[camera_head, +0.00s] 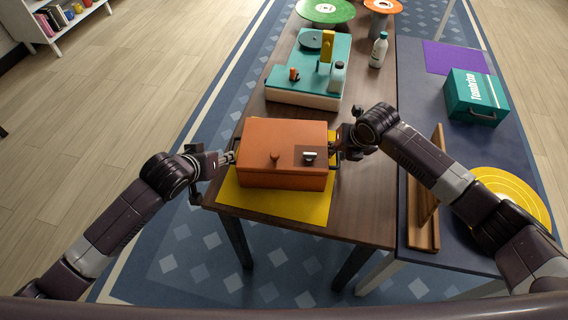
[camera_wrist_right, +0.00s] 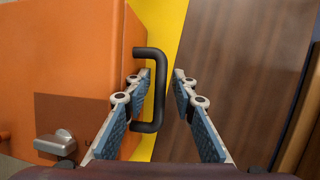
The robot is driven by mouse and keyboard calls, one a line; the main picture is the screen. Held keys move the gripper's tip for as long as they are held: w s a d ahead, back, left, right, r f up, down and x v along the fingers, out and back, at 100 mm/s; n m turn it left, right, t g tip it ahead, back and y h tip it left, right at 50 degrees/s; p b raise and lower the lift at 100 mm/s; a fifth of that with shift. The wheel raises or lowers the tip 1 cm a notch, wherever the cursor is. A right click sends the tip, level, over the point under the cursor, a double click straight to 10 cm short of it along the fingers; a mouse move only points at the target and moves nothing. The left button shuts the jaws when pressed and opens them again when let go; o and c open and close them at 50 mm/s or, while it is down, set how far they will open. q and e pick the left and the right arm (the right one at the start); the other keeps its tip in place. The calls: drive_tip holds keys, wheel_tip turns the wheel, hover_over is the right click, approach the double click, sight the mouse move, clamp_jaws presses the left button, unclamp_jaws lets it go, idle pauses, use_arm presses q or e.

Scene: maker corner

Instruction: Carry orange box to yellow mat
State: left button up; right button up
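The orange box (camera_head: 283,150) is over the yellow mat (camera_head: 240,199) on the near end of the brown table; it looks level and resting on it. The mat shows in front of the box and at its right side. My right gripper (camera_head: 337,148) is at the black handle on the box's right side. In the right wrist view its fingers (camera_wrist_right: 162,85) are open, one on each side of the handle's bar (camera_wrist_right: 158,90), with gaps. My left gripper (camera_head: 231,157) is at the box's left handle; its fingers are too small to judge.
Behind the box, a teal-topped machine (camera_head: 285,82) and a white bottle (camera_head: 379,50) stand on the brown table (camera_head: 365,205). The dark side table at right holds a teal toolbox (camera_head: 476,96), a wooden stand (camera_head: 424,230), a purple mat (camera_head: 455,58) and a yellow disc (camera_head: 515,190).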

drive_tip(key=shift+a, duration=0.1)
drive_tip(key=shift+r, duration=0.2)
use_arm(q)
drive_tip(key=shift+s+a+r, duration=0.2)
drive_tip(key=shift+s+r, duration=0.3)
use_arm(e)
drive_tip(key=v, duration=1.1)
drive_tip(key=shift+s+r, duration=0.2)
drive_tip(key=shift+r, duration=0.1)
drive_tip(key=shift+f, duration=0.1)
